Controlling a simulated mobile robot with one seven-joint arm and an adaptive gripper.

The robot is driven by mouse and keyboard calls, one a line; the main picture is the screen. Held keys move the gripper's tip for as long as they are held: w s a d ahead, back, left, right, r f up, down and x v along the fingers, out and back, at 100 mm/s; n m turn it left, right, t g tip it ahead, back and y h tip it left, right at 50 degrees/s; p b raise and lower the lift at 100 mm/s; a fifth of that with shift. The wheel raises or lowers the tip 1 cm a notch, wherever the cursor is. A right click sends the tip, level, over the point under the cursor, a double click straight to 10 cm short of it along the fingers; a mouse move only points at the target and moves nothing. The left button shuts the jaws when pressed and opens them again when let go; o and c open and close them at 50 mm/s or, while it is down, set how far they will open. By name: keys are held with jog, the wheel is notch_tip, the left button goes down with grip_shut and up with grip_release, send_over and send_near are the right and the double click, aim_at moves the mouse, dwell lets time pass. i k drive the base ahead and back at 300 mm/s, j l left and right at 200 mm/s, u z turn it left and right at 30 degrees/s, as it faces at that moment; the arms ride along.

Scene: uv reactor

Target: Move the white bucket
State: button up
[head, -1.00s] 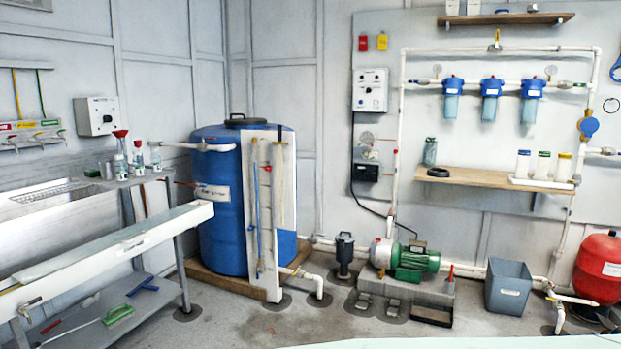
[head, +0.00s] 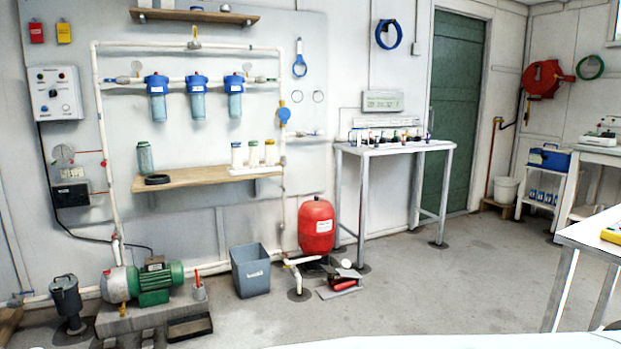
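A white bucket (head: 506,190) stands upright at the far right of the head view, by the back wall. It is on a low wooden base (head: 497,208), between the green door and a white shelf unit. It is small in the picture, and I cannot tell what is in it. My gripper is not in view.
A grey bin (head: 250,271), a red tank (head: 316,226) and a green pump (head: 150,283) stand along the wall. A white table (head: 395,149) is left of the green door (head: 456,112). Another table (head: 598,236) juts in at right. The middle floor (head: 440,290) is clear.

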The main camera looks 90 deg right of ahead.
aim_at(506, 188)
jog(key=z, duration=3.95)
jog(key=i+j+u, duration=0.2)
jog(key=i+u, duration=0.45)
jog(key=i, duration=0.3)
jog(key=i+u, duration=0.35)
jog(key=i+j+u, duration=0.15)
jog(key=i, duration=1.35)
jog(key=i+l+z, duration=0.15)
jog(key=i+z, duration=0.5)
jog(key=z, duration=0.15)
jog(key=i+z, duration=0.45)
jog(key=i+l+z, duration=0.1)
jog(key=i+z, duration=0.3)
jog(key=i, duration=0.15)
jog(key=i+z, duration=0.35)
jog(key=i, duration=0.25)
